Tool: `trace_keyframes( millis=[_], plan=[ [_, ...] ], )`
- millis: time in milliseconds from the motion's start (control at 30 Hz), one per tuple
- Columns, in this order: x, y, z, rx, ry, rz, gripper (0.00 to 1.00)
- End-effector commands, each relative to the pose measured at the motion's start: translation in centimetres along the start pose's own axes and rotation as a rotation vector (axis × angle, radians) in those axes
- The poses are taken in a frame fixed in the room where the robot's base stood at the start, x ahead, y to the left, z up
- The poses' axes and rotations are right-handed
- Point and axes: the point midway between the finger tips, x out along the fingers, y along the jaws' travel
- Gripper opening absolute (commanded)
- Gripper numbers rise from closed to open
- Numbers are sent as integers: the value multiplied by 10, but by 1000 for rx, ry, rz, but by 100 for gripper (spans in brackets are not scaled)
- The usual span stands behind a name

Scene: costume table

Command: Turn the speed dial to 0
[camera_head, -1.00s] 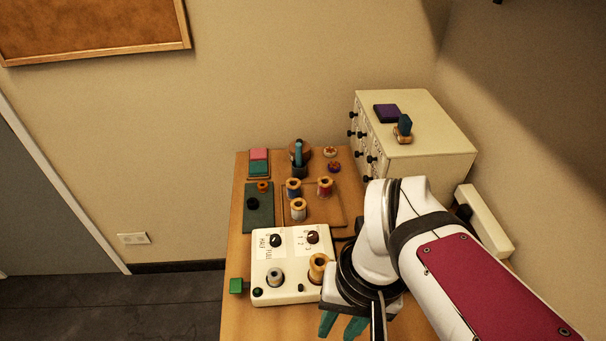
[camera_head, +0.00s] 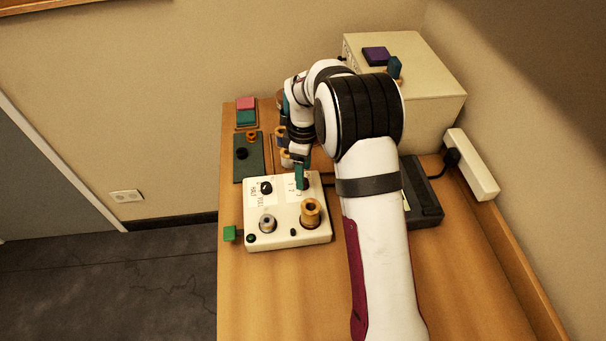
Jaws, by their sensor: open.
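The cream control box (camera_head: 283,240) stands on the wooden table and has two dark dials on its top. The right dial (camera_head: 307,184), beside printed numbers, is mostly covered by my gripper; its pointer setting cannot be read. The left dial (camera_head: 266,188) is dark, beside the lettering. My gripper (camera_head: 301,186) points down with teal fingers at the right dial. It is open; whether the fingers touch the dial cannot be told.
A gold spool (camera_head: 310,212) and a silver spindle (camera_head: 267,223) stand on the box's front half. A dark green mat (camera_head: 248,165) lies behind. A cream drawer cabinet (camera_head: 420,100) and a black device (camera_head: 424,195) are at right.

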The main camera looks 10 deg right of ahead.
Motion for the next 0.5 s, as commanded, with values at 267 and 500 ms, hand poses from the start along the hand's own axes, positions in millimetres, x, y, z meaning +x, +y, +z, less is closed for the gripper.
trace_keyframes(
  millis=[267, 500],
  plan=[
    [27, 0, 0, 1, 0, 0, 65],
    [28, 0, 0, 1, 0, 1, 65]
  ],
)
